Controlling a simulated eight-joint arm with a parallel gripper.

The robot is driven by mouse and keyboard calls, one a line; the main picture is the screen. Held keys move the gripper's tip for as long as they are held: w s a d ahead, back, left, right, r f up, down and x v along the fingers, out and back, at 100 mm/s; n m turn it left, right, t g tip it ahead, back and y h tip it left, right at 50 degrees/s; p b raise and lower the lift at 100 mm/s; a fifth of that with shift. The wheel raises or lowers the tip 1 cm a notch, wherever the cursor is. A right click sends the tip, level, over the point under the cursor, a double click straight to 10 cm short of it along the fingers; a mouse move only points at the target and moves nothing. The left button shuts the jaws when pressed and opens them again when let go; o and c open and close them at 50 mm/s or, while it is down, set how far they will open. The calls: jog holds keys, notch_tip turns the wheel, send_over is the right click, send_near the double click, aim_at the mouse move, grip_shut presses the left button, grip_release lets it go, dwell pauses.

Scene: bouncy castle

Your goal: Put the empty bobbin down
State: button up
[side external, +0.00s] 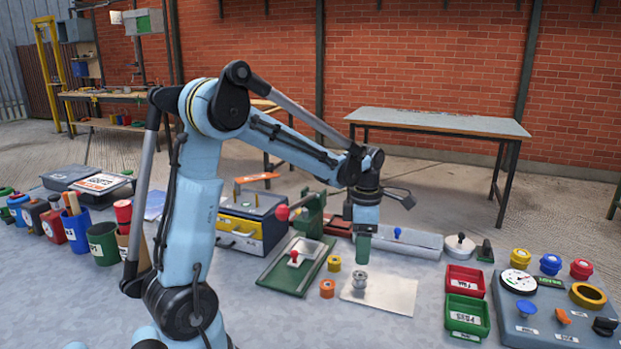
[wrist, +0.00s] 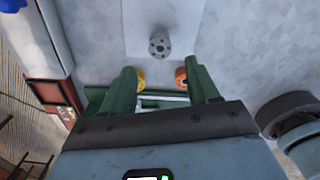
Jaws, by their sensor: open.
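A bare grey bobbin (side external: 360,280) stands on a white sheet (side external: 392,296) on the grey work surface. In the wrist view the grey bobbin (wrist: 159,45) lies beyond my fingertips, upper middle, apart from them. My gripper (side external: 363,246) points down with green fingers, above and behind the sheet. In the wrist view my gripper (wrist: 160,72) has its two fingers spread, with nothing between the tips. A yellow bobbin (side external: 334,263) and an orange bobbin (side external: 327,288) stand left of the sheet.
A green-based press with a red knob (side external: 294,256) stands left of the bobbins. Red (side external: 465,281) and green (side external: 467,315) trays and a control panel (side external: 555,318) stand to the right. A long grey box (side external: 410,243) lies behind my gripper. The front of the surface is clear.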

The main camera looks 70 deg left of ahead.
notch_tip(320, 180, up, 5)
jog(key=s+d+m+t, duration=0.3)
jog(key=d+m, duration=0.4)
jog(key=m, duration=0.8)
jog(key=s+d+m+t, duration=0.4)
jog(key=d+m, duration=0.3)
jog(key=m, duration=0.8)
jog(key=shift+s, duration=0.45)
jog(key=shift+r, duration=0.1)
